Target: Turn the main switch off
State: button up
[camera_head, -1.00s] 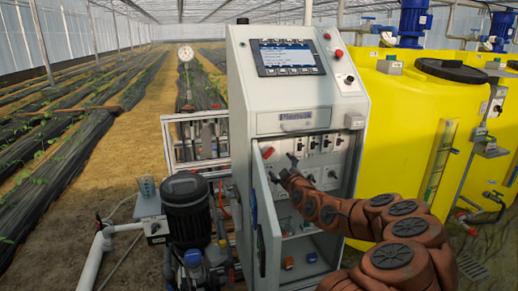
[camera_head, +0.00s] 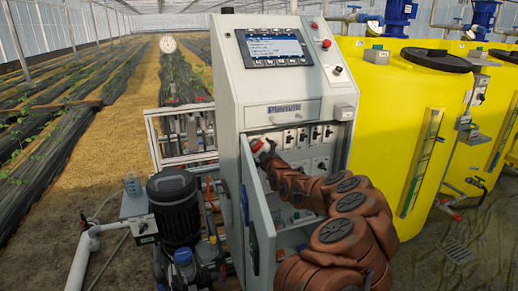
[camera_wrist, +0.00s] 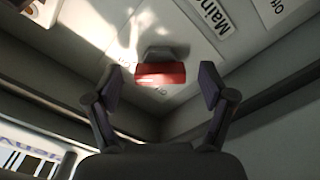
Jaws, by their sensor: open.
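The main switch is a red rotary handle (camera_wrist: 160,74) on a pale panel inside the cabinet, beside a label reading "Main". In the wrist view the red bar lies about level across the picture. My gripper (camera_wrist: 160,82) is open, with one finger on each side of the handle. The handle sits between the fingertips in the picture, with a visible gap on both sides; I cannot tell how deep they reach. In the head view the red switch (camera_head: 257,145) shows at the upper left of the opening, partly hidden by my gripper (camera_head: 265,154).
The grey control cabinet (camera_head: 285,92) has its door (camera_head: 258,225) swung open at the left, close to my arm. Rows of small switches (camera_head: 302,136) are right of my gripper. A pump (camera_head: 174,205) stands left, yellow tanks (camera_head: 385,110) right.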

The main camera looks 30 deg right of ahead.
jog(key=shift+x, duration=1.2)
jog(key=shift+c, duration=0.3)
jog(key=c, duration=1.1)
